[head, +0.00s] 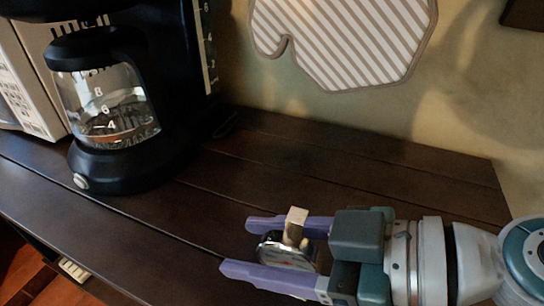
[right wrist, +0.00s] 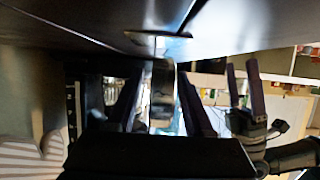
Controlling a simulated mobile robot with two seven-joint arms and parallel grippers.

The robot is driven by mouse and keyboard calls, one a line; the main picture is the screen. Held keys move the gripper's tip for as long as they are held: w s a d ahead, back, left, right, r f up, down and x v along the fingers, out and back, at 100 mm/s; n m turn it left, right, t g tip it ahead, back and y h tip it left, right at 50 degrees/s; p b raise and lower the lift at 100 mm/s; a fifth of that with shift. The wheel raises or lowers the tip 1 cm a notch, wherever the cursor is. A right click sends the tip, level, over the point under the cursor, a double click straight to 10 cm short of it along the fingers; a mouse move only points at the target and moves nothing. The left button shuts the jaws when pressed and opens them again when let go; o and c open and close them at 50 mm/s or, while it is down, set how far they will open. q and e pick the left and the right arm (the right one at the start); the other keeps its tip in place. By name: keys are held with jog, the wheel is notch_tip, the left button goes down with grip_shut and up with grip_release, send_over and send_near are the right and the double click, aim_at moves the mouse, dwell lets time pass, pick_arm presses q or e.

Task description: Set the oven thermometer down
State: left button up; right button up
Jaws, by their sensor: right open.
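The oven thermometer (head: 285,250) is a small round metallic piece with a beige block on top. In the head view it is between the two purple fingers of my right gripper (head: 236,246), close to the dark wooden surface. The right gripper is open around it. In the right wrist view the thermometer (right wrist: 162,90) shows between the right fingers (right wrist: 160,98), its end at the dark surface. The fingers and hand hide part of it. My left gripper (right wrist: 245,85) shows at the right of the wrist view, its fingers apart and empty; it is out of the head view.
A black coffee maker (head: 118,172) with a glass carafe (head: 105,105) stands at the back left, beside a light-coloured appliance (head: 30,75). The dark wooden shelf top (head: 330,165) is clear behind my right gripper.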

aim_at(314, 253)
jog(key=shift+r, duration=0.1)
jog(key=shift+d+r, duration=0.15)
jog(key=shift+d, duration=0.05)
jog(key=p+v, duration=0.2)
jog(key=v, duration=0.9)
jog(key=shift+d+r, duration=0.2)
jog(key=shift+d, duration=0.05)
